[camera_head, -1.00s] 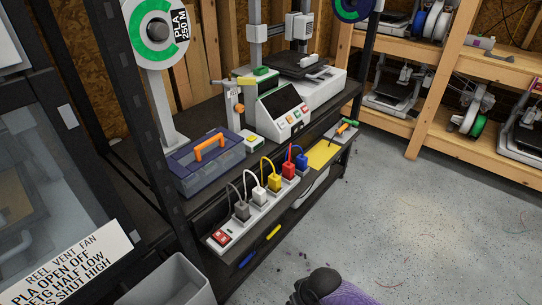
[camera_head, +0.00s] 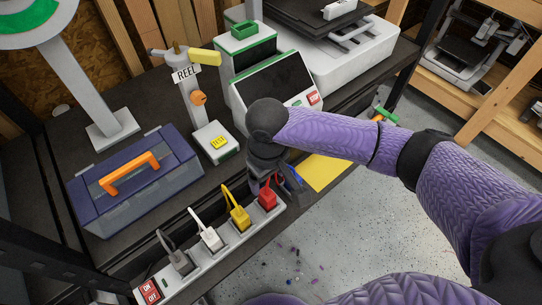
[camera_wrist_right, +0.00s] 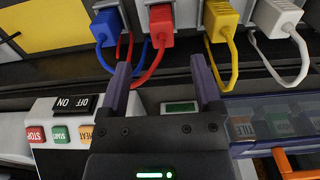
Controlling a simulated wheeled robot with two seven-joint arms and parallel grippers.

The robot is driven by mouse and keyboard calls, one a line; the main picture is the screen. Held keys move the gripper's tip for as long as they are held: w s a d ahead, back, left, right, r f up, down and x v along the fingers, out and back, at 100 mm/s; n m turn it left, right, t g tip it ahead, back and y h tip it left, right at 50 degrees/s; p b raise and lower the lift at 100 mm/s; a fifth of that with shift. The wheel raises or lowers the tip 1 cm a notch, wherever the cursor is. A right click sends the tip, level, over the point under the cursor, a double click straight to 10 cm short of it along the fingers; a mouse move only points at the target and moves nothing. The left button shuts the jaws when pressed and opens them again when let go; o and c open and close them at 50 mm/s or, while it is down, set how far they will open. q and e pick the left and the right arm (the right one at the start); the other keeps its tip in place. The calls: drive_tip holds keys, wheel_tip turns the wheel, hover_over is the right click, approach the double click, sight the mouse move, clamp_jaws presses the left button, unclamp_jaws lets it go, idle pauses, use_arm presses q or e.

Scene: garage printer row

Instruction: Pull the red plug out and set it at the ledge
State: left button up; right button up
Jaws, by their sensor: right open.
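The red plug (camera_head: 267,198) sits in the power strip (camera_head: 226,250), between the yellow plug (camera_head: 240,219) and the blue plug, which is mostly hidden by my gripper. My right gripper (camera_head: 273,186) is just behind and over the red plug, and partly covers it. In the right wrist view my open right gripper (camera_wrist_right: 163,82) has one finger on each side of a gap, with the red plug (camera_wrist_right: 159,25) beyond the fingertips, roughly centred in that gap. The blue plug (camera_wrist_right: 105,27) shows at left there. The fingers look empty. My left gripper is not in view.
White (camera_head: 210,240) and grey (camera_head: 180,262) plugs with looped cords stand along the strip, near its red switch (camera_head: 149,291). A toolbox (camera_head: 135,185), a small post stand (camera_head: 190,100) and a control box (camera_head: 268,85) stand behind. A yellow patch (camera_head: 325,172) lies to the right.

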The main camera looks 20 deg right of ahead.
sight(268, 195)
wheel_tip(268, 195, down, 8)
drive_tip(key=b, duration=0.4)
drive_tip(key=shift+s+a, duration=0.1)
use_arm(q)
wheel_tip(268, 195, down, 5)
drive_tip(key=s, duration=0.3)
use_arm(e)
drive_tip(key=shift+f+b, duration=0.35)
drive_tip(key=shift+f, duration=0.1)
drive_tip(key=shift+r, duration=0.1)
drive_tip(key=shift+c, duration=0.4)
drive_tip(key=c, duration=0.7)
clamp_jaws()
drive_tip(key=shift+r+p, duration=0.2)
drive_tip(key=shift+p, duration=0.15)
drive_tip(key=shift+r+p, duration=1.15)
drive_tip(key=shift+p, duration=0.1)
drive_tip(key=shift+r+p, duration=0.75)
drive_tip(key=shift+p, duration=0.15)
drive_tip(key=shift+r+p, duration=0.25)
drive_tip(key=shift+p, duration=0.1)
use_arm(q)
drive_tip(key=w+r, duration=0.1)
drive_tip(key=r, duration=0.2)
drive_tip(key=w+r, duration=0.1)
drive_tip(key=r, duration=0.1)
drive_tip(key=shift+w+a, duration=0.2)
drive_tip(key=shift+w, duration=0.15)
